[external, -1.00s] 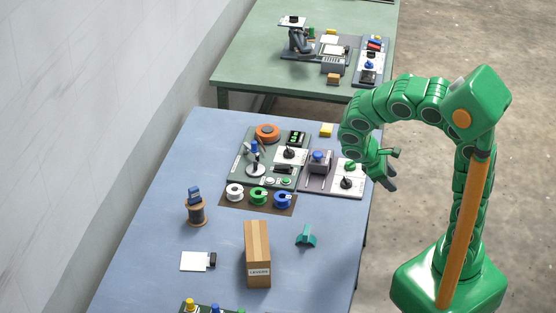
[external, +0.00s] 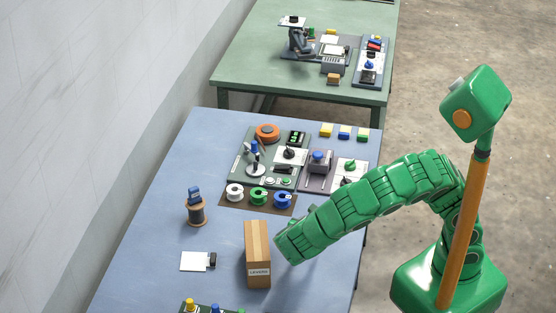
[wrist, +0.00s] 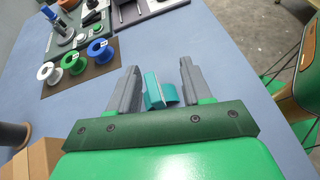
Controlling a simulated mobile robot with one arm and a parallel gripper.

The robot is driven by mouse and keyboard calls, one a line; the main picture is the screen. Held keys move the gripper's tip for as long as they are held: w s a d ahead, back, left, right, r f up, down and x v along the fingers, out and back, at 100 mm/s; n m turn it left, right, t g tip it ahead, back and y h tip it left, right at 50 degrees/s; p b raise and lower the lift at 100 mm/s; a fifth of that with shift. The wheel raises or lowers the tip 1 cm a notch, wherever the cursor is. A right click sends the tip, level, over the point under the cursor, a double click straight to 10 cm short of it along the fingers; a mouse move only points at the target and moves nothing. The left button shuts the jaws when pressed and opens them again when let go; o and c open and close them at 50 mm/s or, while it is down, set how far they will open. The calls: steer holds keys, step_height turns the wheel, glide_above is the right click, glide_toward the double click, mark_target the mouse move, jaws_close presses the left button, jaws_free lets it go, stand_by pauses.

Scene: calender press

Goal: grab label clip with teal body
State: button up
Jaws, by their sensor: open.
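The teal label clip (wrist: 157,93) shows in the wrist view between the two grey fingers of my gripper (wrist: 159,70), with an upright fin on a curved base. My gripper is open, with a finger on either side of the clip and visible gaps. I cannot tell its exact height over the table. In the external view my green arm reaches over the blue table (external: 160,190), and its end hides the clip and the fingers.
A cardboard box (external: 257,250) stands close to the left of my arm's end. Further left are a white card with a black end (external: 198,261) and a brown spool (external: 196,212). White, green and blue reels (external: 259,196) lie on a dark mat behind.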

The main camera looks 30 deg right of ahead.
steer(key=a+n, duration=0.1)
steer(key=s+a+f+t, duration=0.1)
steer(key=a, duration=0.1)
steer(key=s+a+f+n+t, duration=0.1)
steer(key=shift+s+a+f+n+y, duration=0.15)
steer(key=shift+a+f+n+y, duration=0.05)
steer(key=shift+a+n+y, duration=0.15)
steer(key=shift+f+x, duration=0.1)
steer(key=shift+x, duration=1.85)
steer(key=shift+f+x, duration=0.15)
steer(key=shift+x, duration=1.75)
steer(key=shift+s, duration=0.1)
steer(key=shift+c, duration=0.5)
jaws_close()
